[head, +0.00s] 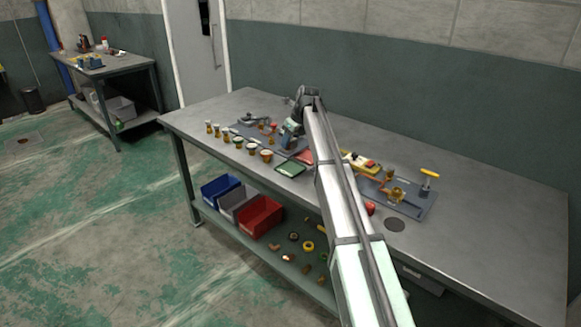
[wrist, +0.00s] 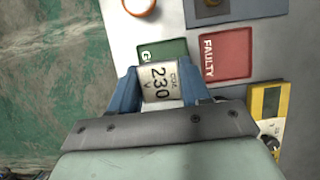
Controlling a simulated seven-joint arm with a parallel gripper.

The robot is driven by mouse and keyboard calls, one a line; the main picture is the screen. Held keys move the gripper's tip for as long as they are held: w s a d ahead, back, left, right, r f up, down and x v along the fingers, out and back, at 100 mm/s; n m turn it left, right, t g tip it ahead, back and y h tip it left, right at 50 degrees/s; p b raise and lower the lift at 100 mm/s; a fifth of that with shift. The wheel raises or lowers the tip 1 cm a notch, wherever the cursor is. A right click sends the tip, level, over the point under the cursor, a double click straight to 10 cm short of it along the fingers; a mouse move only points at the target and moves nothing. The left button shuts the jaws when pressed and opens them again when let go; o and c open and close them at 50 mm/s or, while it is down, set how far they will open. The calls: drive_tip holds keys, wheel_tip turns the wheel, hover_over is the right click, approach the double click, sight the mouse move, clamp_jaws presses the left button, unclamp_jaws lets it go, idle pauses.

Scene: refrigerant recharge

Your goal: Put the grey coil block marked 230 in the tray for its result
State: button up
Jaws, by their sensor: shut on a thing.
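The grey coil block (wrist: 161,82), marked "COIL 230 V", is between the two blue fingers of my gripper (wrist: 160,88) in the wrist view. My gripper is shut on it. The block covers part of a green tray (wrist: 149,51), whose label shows only a "G". I cannot tell how high the block is above it. A red tray (wrist: 226,55) marked "FAULTY" lies just right of the green one and is empty. In the head view the green tray (head: 290,169) is near the bench's front edge, with my gripper (head: 285,147) above it.
A yellow meter (wrist: 268,104) lies right of my gripper; its reading is illegible. Several small cups and bottles (head: 238,141) line the bench's front left. A board with brass fittings (head: 398,195) is to the right. The bench's far right (head: 490,215) is clear.

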drive_tip(key=shift+f, duration=4.75)
drive_tip(key=shift+f, duration=0.1)
drive_tip(key=o, duration=1.1)
drive_tip(key=v, duration=1.2)
